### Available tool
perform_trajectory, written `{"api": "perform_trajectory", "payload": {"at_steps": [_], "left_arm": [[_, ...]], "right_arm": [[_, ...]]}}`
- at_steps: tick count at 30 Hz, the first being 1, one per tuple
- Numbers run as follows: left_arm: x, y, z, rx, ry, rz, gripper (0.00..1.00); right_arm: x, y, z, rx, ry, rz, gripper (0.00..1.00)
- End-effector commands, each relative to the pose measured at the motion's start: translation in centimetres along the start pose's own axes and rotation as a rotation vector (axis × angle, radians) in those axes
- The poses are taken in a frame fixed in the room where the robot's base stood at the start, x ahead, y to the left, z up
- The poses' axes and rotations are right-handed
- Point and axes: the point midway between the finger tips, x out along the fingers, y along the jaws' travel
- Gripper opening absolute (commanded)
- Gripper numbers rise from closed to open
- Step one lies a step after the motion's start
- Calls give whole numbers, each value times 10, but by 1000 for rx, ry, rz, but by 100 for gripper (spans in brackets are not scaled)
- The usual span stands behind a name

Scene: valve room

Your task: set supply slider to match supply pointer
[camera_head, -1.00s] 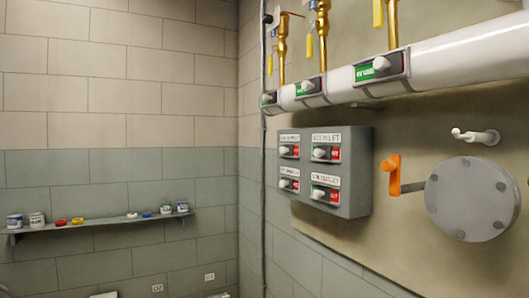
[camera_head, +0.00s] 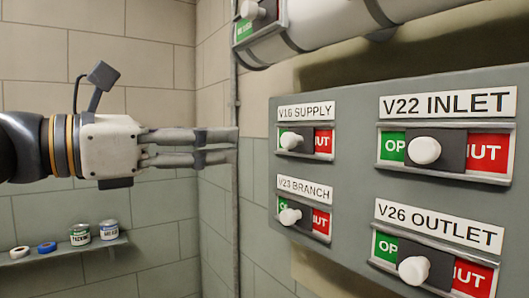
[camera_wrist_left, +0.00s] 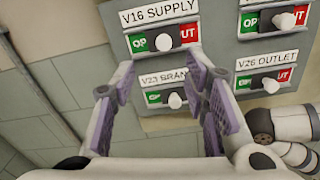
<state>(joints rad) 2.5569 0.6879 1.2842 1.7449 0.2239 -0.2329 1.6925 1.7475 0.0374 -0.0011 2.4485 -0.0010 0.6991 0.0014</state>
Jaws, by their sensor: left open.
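The V16 SUPPLY slider (camera_head: 291,140) has a white knob on a dark plate, at the upper left of the grey panel (camera_head: 262,190). Green shows left of its plate and a larger red part shows right. The slider also shows in the left wrist view (camera_wrist_left: 164,42), straight ahead of the fingers. I cannot make out a supply pointer in these views. My left gripper (camera_head: 236,145) is open and empty, its fingertips left of the slider and apart from it. In the left wrist view the fingers (camera_wrist_left: 160,72) frame the space below the slider. My right gripper is out of view.
The V23 BRANCH slider (camera_head: 290,216) sits just below, and the V22 INLET (camera_head: 425,150) and V26 OUTLET (camera_head: 413,270) sliders are to the right. A white pipe (camera_head: 320,25) runs above the panel. A shelf (camera_head: 60,254) with cans is at the lower left.

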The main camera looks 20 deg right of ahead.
Motion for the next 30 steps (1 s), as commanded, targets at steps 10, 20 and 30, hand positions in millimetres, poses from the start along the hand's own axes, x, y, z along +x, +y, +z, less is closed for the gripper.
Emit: {"api": "perform_trajectory", "payload": {"at_steps": [10,20,30], "left_arm": [[82,-1,-3,-1,4,-2,41],[118,-1,-3,0,3,0,41],[118,-1,-3,0,4,0,7]], "right_arm": [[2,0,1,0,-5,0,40],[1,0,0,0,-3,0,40],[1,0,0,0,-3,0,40]]}}
